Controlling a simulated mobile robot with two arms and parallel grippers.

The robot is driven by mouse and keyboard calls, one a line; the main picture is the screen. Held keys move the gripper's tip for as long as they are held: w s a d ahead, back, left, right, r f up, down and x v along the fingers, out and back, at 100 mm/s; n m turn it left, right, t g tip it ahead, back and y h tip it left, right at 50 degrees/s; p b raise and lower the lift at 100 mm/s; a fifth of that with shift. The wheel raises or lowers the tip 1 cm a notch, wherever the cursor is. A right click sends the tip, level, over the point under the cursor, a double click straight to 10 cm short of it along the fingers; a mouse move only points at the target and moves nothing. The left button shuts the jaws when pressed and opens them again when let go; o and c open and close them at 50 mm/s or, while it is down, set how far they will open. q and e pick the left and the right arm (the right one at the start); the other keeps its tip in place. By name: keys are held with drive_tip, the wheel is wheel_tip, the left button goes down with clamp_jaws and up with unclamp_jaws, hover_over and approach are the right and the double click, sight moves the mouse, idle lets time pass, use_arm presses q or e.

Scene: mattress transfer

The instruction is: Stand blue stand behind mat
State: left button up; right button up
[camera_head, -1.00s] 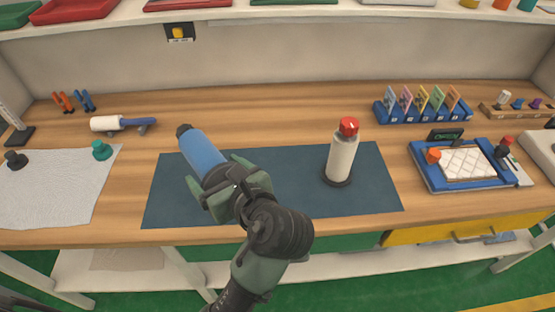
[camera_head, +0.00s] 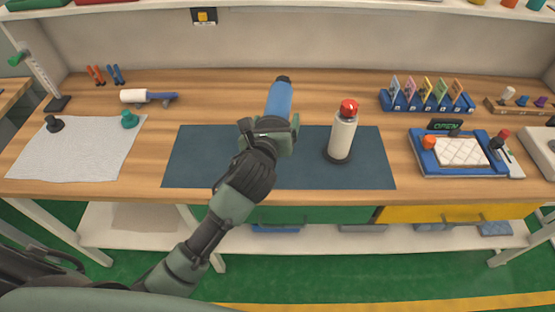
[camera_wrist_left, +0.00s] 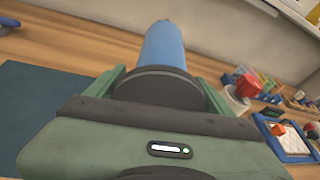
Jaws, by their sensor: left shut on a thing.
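The blue stand (camera_head: 279,98) is a blue cylinder with a dark top in the head view. My left gripper (camera_head: 270,123) is shut on it near its dark lower end and holds it over the back edge of the mat. The mat (camera_head: 200,160) is dark blue-grey and lies flat on the bench. The left wrist view shows the blue stand (camera_wrist_left: 163,48) pointing away between the fingers, with its wide dark base close to the camera. Whether it touches the bench is hidden by the gripper. My right gripper is not in view.
A white bottle with a red cap (camera_head: 342,135) stands on the mat, right of my left gripper. A blue tray with a quilted white pad (camera_head: 461,152) is farther right. A blue card rack (camera_head: 425,104) stands at the back right. Bare wood (camera_head: 220,105) lies behind the mat.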

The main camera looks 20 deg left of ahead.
use_arm(q)
wheel_tip(320, 180, down, 10)
drive_tip(key=shift+f+b, duration=0.1)
drive_tip(key=shift+b, duration=0.25)
drive_tip(key=shift+f, duration=0.4)
drive_tip(key=shift+f+b, duration=0.35)
drive_tip(key=shift+f, duration=1.65)
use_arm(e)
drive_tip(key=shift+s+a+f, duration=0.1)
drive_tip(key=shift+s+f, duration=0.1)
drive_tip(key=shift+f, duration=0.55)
use_arm(q)
drive_tip(key=shift+f, duration=0.15)
drive_tip(key=o, duration=2)
drive_tip(key=shift+f, duration=0.15)
drive_tip(key=shift+s, duration=0.1)
